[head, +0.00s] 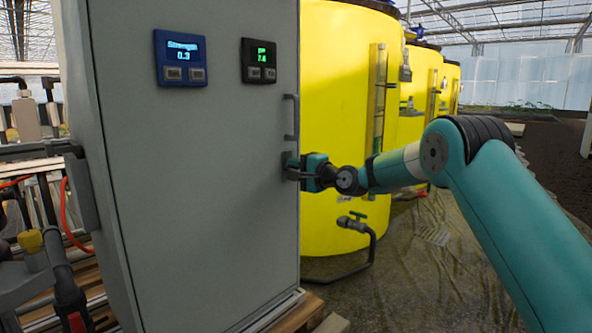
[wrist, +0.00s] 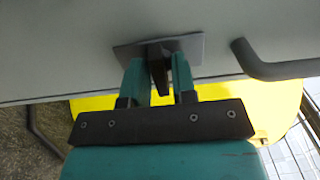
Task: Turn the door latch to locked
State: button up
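The tall grey cabinet door (head: 215,200) fills the left half of the head view. The door latch is a small dark handle (wrist: 158,62) on a grey backing plate (wrist: 188,48), seen in the wrist view. In the head view the latch is mostly hidden by my gripper (head: 293,168) at the door's right edge, below the bar handle. In the wrist view my gripper (wrist: 158,78) has its two teal fingers on either side of the latch handle, with narrow gaps beside it. The handle points out between the fingers, towards the wrist.
The door's bar handle (head: 291,117) is just above my gripper; it also shows at the right of the wrist view (wrist: 268,62). Yellow tanks (head: 335,120) stand behind the cabinet. A tap with a pipe (head: 358,226) sits below my arm. Open floor lies to the right.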

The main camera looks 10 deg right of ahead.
jog(key=c, duration=0.3)
jog(key=n+p, duration=0.1)
jog(key=n, duration=0.2)
jog(key=shift+n, duration=0.4)
jog(key=n, duration=0.4)
jog(key=shift+p, duration=0.3)
jog(key=shift+n+b, duration=1.5)
jog(key=shift+n, duration=3.6)
